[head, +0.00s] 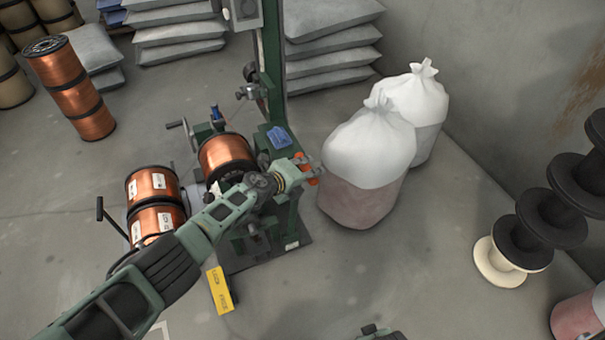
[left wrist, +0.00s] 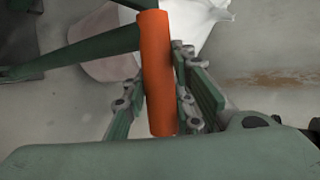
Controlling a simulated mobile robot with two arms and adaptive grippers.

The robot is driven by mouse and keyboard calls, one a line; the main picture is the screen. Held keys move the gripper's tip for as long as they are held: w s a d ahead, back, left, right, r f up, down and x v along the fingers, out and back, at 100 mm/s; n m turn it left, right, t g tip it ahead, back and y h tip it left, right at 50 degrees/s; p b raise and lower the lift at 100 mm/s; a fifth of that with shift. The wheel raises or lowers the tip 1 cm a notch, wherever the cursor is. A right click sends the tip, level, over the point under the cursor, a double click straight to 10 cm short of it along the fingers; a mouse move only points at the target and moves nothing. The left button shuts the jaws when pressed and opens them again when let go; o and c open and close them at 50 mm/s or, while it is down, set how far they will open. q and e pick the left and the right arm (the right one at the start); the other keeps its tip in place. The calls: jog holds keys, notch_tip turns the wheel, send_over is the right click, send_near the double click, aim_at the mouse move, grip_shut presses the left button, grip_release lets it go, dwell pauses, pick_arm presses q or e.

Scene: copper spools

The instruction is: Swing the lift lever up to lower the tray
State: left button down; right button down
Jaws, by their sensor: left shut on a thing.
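The lift lever's orange grip (left wrist: 158,75) stands between the fingers of my left gripper (left wrist: 160,100) in the left wrist view. The gripper is shut on it. In the head view the orange grip (head: 311,169) shows at the right side of the green machine (head: 270,55), with my left gripper (head: 300,172) at it. A green bar runs off to the left from the grip in the wrist view. A copper spool (head: 226,155) sits in the machine, partly behind my arm. The tray cannot be made out behind my arm. My right gripper is not clearly in view.
White-topped sacks (head: 370,150) stand close right of the lever. Copper spools (head: 153,186) stand left of the machine. A yellow sign (head: 220,290) lies on the floor before it. Black spools (head: 520,242) stand at the right. The floor (head: 400,270) between is clear.

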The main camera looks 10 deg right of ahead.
pick_arm(q)
jog(key=shift+w+d+r, duration=0.15)
jog(key=shift+d+r, duration=0.05)
jog(key=shift+d, duration=0.2)
jog(key=shift+w+d+r, duration=0.1)
jog(key=shift+d+r, duration=0.05)
jog(key=shift+d, duration=0.25)
jog(key=shift+d+r, duration=0.1)
jog(key=shift+d, duration=0.1)
jog(key=c, duration=1.5)
grip_release()
jog(key=shift+a+f, duration=0.1)
jog(key=shift+f, duration=0.1)
